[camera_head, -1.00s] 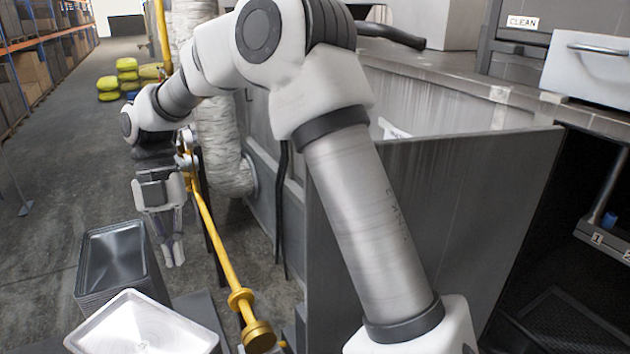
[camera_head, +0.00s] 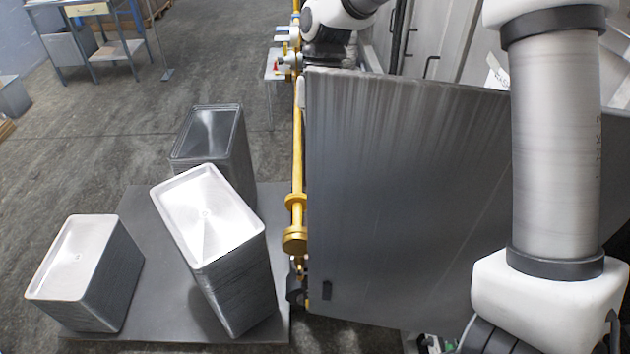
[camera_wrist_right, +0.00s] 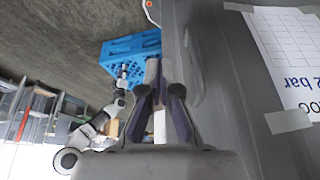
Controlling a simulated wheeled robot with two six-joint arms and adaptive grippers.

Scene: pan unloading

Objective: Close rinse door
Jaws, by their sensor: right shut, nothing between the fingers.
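The rinse door appears to be the large grey panel (camera_head: 400,200), standing open and swung out from the machine in the head view. My right arm comes in from the right, leaves the top of the view, and its wrist shows again at the door's far upper left corner. My right gripper is hidden there behind the panel. In the right wrist view my right gripper (camera_wrist_right: 160,75) is shut and empty, close beside a grey metal surface; contact cannot be told. A white arm at the left of that view may be my left arm; its fingers are too small to read.
Several pan stacks, including a bright middle stack (camera_head: 208,215), stand on a dark platform (camera_head: 140,215) left of the door. A yellow pipe (camera_head: 297,170) runs along the door's left edge. A blue crate (camera_wrist_right: 130,50) shows in the wrist view.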

